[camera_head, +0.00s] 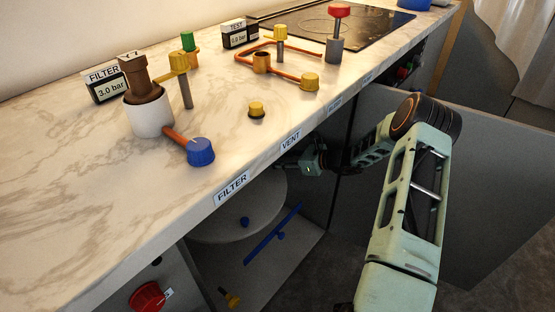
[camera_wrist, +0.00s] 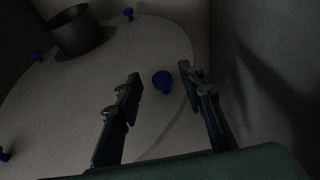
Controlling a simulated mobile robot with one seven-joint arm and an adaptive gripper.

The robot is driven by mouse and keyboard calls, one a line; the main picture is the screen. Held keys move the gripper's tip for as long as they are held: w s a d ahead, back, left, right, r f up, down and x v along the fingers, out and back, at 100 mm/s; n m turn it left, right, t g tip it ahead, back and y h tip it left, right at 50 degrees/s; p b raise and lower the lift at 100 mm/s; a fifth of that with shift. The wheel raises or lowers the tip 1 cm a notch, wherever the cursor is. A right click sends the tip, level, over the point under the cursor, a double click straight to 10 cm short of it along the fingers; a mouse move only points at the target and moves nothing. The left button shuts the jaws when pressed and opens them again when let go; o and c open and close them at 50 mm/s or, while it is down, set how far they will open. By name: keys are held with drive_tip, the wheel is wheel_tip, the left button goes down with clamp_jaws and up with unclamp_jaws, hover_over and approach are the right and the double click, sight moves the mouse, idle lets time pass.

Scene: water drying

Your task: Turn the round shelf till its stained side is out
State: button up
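The round shelf (camera_head: 265,205) is a pale disc inside the open cabinet under the counter; it also fills much of the wrist view (camera_wrist: 60,115). Blue knobs stand along its rim; one knob (camera_wrist: 162,80) appears between my open fingertips (camera_wrist: 160,76) in the wrist view. I cannot tell whether the fingers are level with it; neither seems to touch it. Another knob (camera_head: 244,222) shows at the shelf's front in the head view. My fingers are hidden under the counter edge there. I can make out no clear stain on the dim shelf.
A dark pot (camera_wrist: 77,32) stands on the shelf. A cabinet wall (camera_wrist: 265,80) is close on the right. The marble counter (camera_head: 70,190) overhangs the cabinet and carries valves and pipes. A blue bar (camera_head: 272,236) lies below the shelf. An open grey door (camera_head: 485,180) stands behind my arm.

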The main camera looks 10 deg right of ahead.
drive_tip(key=v, duration=1.2)
drive_tip(key=shift+r, duration=0.1)
